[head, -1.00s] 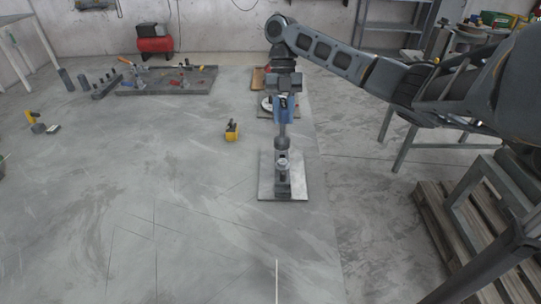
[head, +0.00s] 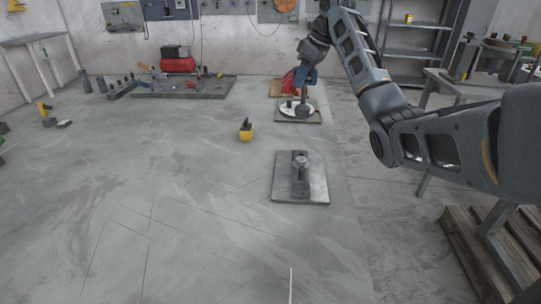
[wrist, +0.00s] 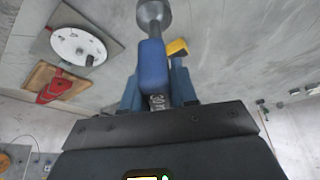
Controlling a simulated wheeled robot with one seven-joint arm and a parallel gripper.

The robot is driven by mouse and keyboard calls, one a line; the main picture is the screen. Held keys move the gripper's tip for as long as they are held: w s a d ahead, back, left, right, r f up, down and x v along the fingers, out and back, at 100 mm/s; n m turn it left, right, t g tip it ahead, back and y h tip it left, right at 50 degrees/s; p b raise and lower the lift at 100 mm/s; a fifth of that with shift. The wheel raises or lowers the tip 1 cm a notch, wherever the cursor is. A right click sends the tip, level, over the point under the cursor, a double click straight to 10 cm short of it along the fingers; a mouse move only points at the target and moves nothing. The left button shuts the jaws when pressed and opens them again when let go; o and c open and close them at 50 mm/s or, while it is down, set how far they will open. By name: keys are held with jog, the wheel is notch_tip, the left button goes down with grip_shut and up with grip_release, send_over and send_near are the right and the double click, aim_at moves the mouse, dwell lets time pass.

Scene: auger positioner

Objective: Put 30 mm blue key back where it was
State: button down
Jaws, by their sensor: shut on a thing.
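My gripper (head: 311,72) is shut on the blue key (wrist: 154,68). In the wrist view, its blue handle with a "30" marking sits between the fingers (wrist: 158,92). Its grey shaft leads to a round socket end (wrist: 153,12). In the head view, the key hangs down over or near the white round disc (head: 287,107) on a dark plate; I cannot tell whether it touches. In the wrist view, the disc (wrist: 85,45) lies left of the key.
A grey plate (head: 315,191) with a dark upright fitting (head: 299,172) lies in front. A yellow block (head: 246,132) stands to its left. A dark tool tray (head: 190,92) and a socket rack (head: 123,90) are at the back left. Open floor lies between.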

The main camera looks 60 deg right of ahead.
jog(key=d+m, duration=0.1)
jog(key=d+f+m+h+b, duration=0.1)
jog(key=m, duration=0.1)
jog(key=shift+s+m, duration=0.3)
jog(key=shift+s, duration=0.1)
jog(key=shift+f, duration=0.1)
jog(key=w+a+f, duration=0.5)
jog(key=w+f, duration=0.5)
jog(key=shift+f+m+h, duration=0.3)
jog(key=shift+f, duration=0.1)
jog(key=shift+w+f, duration=0.1)
jog(key=c, duration=0.9)
grip_release()
jog(key=shift+f, duration=0.1)
jog(key=v, duration=1.2)
jog(key=shift+w+r, duration=0.15)
jog(key=shift+r, duration=0.1)
